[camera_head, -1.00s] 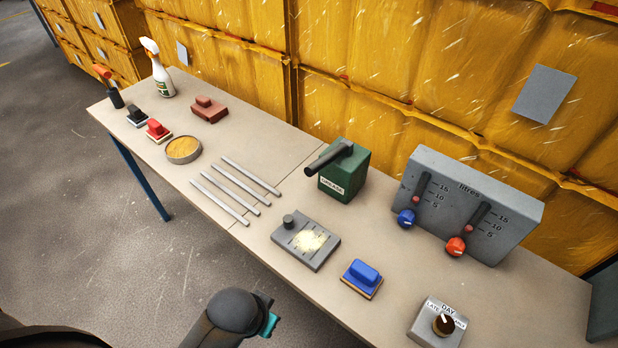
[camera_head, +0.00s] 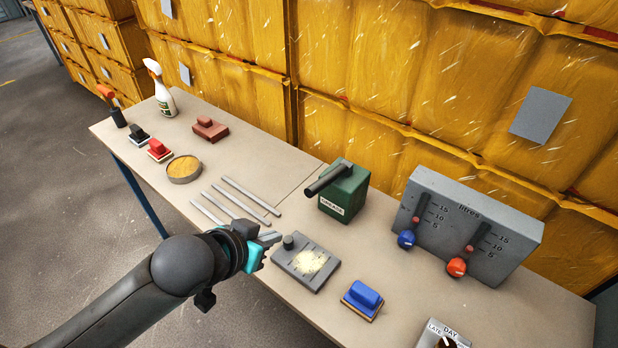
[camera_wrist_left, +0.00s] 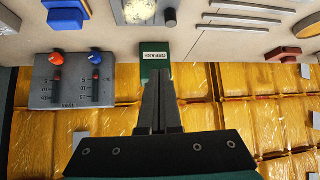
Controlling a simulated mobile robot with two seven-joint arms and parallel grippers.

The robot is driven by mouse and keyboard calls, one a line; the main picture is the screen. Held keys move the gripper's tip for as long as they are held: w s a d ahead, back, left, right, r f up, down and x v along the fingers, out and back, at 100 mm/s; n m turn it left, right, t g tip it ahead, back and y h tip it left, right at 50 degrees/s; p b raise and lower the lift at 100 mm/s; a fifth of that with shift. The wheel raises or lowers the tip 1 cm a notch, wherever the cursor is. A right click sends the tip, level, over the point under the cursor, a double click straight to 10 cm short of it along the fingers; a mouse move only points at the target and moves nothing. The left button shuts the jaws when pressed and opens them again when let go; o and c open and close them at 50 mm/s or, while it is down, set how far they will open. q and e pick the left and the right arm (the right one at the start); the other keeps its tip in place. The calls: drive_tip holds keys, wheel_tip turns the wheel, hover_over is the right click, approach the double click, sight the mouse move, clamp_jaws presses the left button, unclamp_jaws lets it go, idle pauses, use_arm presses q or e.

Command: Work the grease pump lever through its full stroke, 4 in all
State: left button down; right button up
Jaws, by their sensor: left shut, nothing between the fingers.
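The green grease pump (camera_head: 345,192) stands on the bench near its back edge, with a white GREASE label on its front. Its dark lever (camera_head: 327,180) sticks out from the top toward the front left. My left gripper (camera_head: 273,238) is shut and empty, over the front part of the bench, left of and nearer than the pump. In the left wrist view the pump (camera_wrist_left: 154,72) shows just beyond the tips of the closed fingers (camera_wrist_left: 158,85); its lever is not clear there. My right gripper is not in view.
A grey plate with a knob and pale powder (camera_head: 306,263) lies close to the left gripper. Several metal rods (camera_head: 235,200) lie left of the pump. A blue-handled block (camera_head: 362,299) and a grey litres panel (camera_head: 470,225) stand to the right. Yellow crates (camera_head: 380,90) line the back.

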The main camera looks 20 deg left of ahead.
use_arm(q)
drive_tip(key=w+a+r+t+h, duration=0.1)
drive_tip(key=w+r+t+h, duration=0.1)
drive_tip(key=w+r, duration=0.5)
drive_tip(key=shift+w+a+r+t+h, duration=0.2)
drive_tip(key=shift+r+t+h, duration=0.35)
drive_tip(key=shift+r, duration=0.85)
hover_over(327, 179)
drive_tip(key=s+a, duration=0.3)
drive_tip(key=s, duration=0.1)
wheel_tip(327, 179, down, 4)
wheel_tip(327, 179, down, 3)
drive_tip(key=shift+d+f+b, duration=0.1)
drive_tip(key=shift+f+b, duration=0.1)
drive_tip(key=shift+b, duration=0.55)
drive_tip(key=shift+s+f, duration=0.15)
drive_tip(key=shift+f, duration=0.3)
